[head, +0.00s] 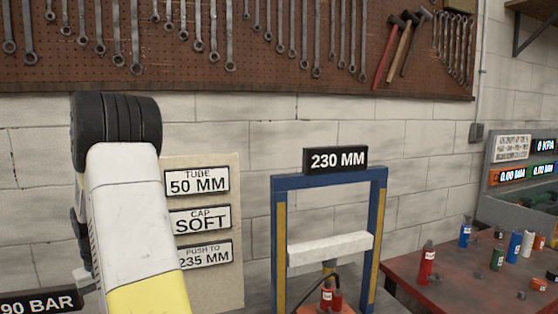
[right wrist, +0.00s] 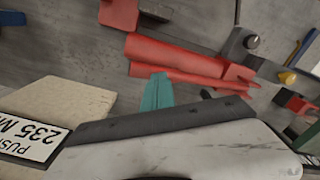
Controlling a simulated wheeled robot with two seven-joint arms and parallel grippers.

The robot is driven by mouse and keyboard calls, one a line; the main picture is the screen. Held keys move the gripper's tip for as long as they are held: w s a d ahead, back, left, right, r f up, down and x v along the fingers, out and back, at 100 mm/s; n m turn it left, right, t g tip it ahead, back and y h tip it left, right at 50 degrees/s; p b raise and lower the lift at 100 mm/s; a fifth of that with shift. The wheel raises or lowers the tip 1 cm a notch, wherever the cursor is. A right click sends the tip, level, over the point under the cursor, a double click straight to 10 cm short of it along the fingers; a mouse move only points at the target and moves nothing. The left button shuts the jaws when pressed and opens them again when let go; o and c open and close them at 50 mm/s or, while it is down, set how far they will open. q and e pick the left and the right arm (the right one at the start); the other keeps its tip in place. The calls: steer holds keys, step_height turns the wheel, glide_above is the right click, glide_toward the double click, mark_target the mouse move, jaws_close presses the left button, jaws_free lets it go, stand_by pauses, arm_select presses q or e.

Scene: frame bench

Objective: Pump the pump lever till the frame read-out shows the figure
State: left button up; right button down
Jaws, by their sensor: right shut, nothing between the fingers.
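The frame read-out (head: 337,159) shows 230 MM on top of the blue press frame (head: 280,240). A sign (head: 205,255) on the board reads PUSH TO 235 MM; part of it also shows upside down in the right wrist view (right wrist: 35,135). In the right wrist view, long red parts of what looks like the pump (right wrist: 185,58) lie beyond my right gripper (right wrist: 158,92). Its teal fingertips are shut and empty, close to the red parts; I cannot tell whether they touch. Which red part is the lever is unclear. My left gripper is out of view.
A pale crossbar (head: 330,248) sits in the frame above a red jack (head: 330,298) with a black hose. A 90 BAR display (head: 40,303) is at lower left. A red bench (head: 430,275) with small bottles stands at right. My arm covers the board's left side.

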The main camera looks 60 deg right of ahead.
step_height(320, 180, down, 8)
steer(key=shift+r, duration=0.15)
step_height(320, 180, up, 8)
steer(key=shift+r, duration=0.1)
stand_by(0.7)
stand_by(0.7)
step_height(320, 180, down, 8)
steer(key=shift+f, duration=0.15)
step_height(320, 180, up, 8)
steer(key=shift+r, duration=0.1)
stand_by(0.8)
stand_by(0.8)
